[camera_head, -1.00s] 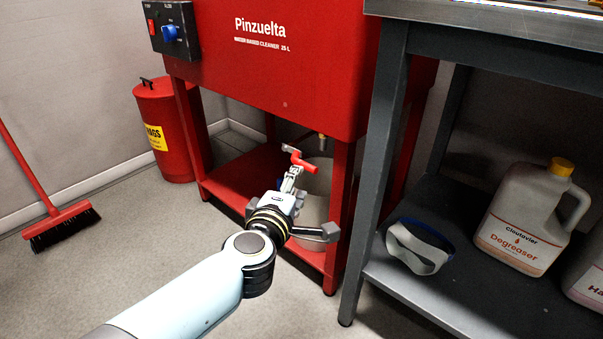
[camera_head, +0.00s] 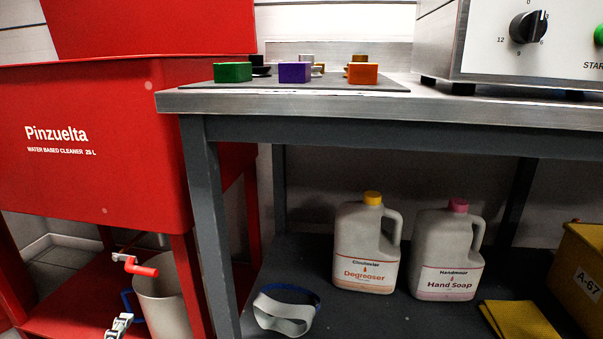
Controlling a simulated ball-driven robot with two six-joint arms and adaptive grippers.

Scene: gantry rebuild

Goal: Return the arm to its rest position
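My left gripper (camera_head: 120,325) shows only as a small grey metal tip at the lower left edge of the head view. The rest of it and its arm are out of the frame. The tip is below a red valve handle (camera_head: 135,265) under the red cleaner tank, with a visible gap between them. Nothing can be seen held at the tip, and whether the fingers are open or shut cannot be told. My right gripper is not in view.
A pale bucket (camera_head: 170,295) stands under the red Pinzuelta tank (camera_head: 110,190). The grey bench (camera_head: 300,103) bears coloured blocks and a control box (camera_head: 530,45). Its lower shelf (camera_head: 350,320) holds goggles (camera_head: 285,310), a degreaser jug (camera_head: 367,245), a soap jug (camera_head: 447,250) and a yellow crate (camera_head: 580,275).

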